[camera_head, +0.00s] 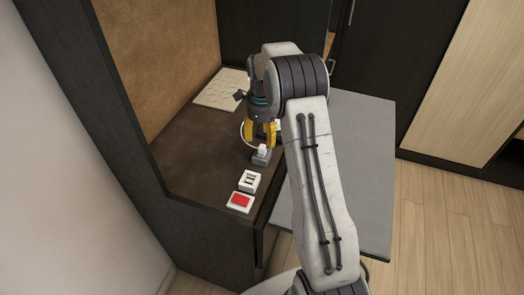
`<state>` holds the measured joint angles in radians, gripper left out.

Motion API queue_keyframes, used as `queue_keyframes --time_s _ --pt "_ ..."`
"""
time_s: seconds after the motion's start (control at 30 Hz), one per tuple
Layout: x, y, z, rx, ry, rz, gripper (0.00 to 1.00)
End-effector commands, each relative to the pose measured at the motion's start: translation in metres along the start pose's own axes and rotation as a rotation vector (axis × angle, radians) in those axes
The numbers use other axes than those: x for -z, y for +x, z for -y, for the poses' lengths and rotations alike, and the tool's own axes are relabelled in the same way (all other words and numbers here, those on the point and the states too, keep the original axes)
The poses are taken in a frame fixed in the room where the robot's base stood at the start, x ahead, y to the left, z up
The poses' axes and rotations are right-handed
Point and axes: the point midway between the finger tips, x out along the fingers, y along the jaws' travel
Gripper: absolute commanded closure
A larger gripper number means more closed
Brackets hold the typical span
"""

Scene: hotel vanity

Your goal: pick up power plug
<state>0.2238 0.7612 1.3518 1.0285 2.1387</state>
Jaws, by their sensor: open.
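A small white piece, which looks like the power plug (263,149), sits at a small grey block (260,159) on the dark brown vanity top. Whether it is plugged into the block or only resting on it, I cannot tell. A thin white cord loop (241,131) curves on the left, behind my gripper. My gripper (261,143) points down with its yellow fingers apart, just above and behind the white piece. No object shows clearly between the fingers. My arm hides what lies to the right.
A pale flat sheet (222,90) lies at the back. A dark side panel and tan wall bound the left. A grey surface (365,150) stands right.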

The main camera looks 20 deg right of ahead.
Motion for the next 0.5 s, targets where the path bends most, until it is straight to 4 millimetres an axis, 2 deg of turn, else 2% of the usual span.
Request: queue_keyframes --time_s 0.3,0.5 --pt "0.001 0.035 -0.001 -0.004 -0.002 -0.002 0.44" --pt "0.001 0.049 -0.001 -0.001 -0.002 0.000 0.44"
